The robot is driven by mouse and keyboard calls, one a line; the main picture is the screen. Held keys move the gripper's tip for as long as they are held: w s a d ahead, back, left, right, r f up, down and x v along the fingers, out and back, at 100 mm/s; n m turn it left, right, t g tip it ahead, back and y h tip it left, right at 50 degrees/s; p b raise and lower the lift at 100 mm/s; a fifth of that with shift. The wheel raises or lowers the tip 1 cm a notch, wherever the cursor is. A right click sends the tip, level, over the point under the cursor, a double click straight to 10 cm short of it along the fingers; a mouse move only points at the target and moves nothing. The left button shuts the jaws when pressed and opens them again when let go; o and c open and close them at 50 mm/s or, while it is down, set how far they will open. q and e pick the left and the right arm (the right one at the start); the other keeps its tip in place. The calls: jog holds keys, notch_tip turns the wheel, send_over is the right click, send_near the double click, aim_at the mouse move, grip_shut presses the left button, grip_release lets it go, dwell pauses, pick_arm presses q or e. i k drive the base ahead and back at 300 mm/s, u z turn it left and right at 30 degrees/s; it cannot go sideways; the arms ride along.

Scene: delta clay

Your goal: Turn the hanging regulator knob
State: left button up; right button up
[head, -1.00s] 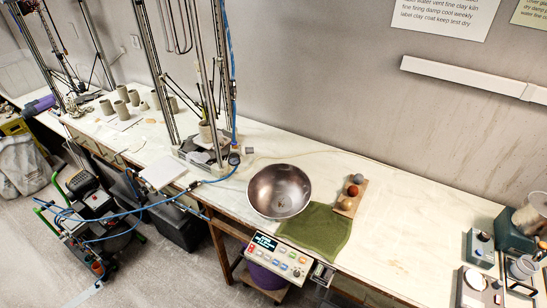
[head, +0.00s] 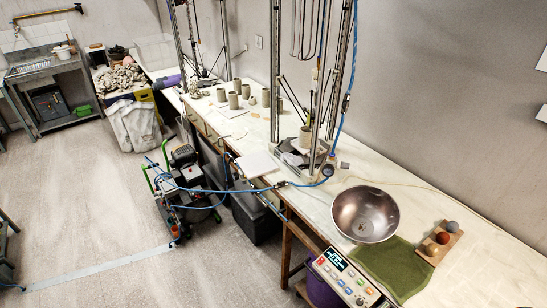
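A small round dark gauge (head: 328,170) sits at the foot of the tall metal frame on the bench, beside the blue hose. A small grey knob-like part (head: 344,165) shows just right of the gauge; it is too small to tell whether this is the regulator knob. The blue hose (head: 350,60) runs down along the frame, and another length crosses the bench edge toward a machine on the floor. Neither of my grippers is in view.
A metal bowl (head: 365,214), a green cloth (head: 393,268) and a control box (head: 345,277) are right of the gauge. A compressor-like machine (head: 186,180) stands on the floor, with hoses across. Open floor (head: 75,190) lies left.

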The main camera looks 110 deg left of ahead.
aim_at(345, 165)
jog(key=u, duration=2.25)
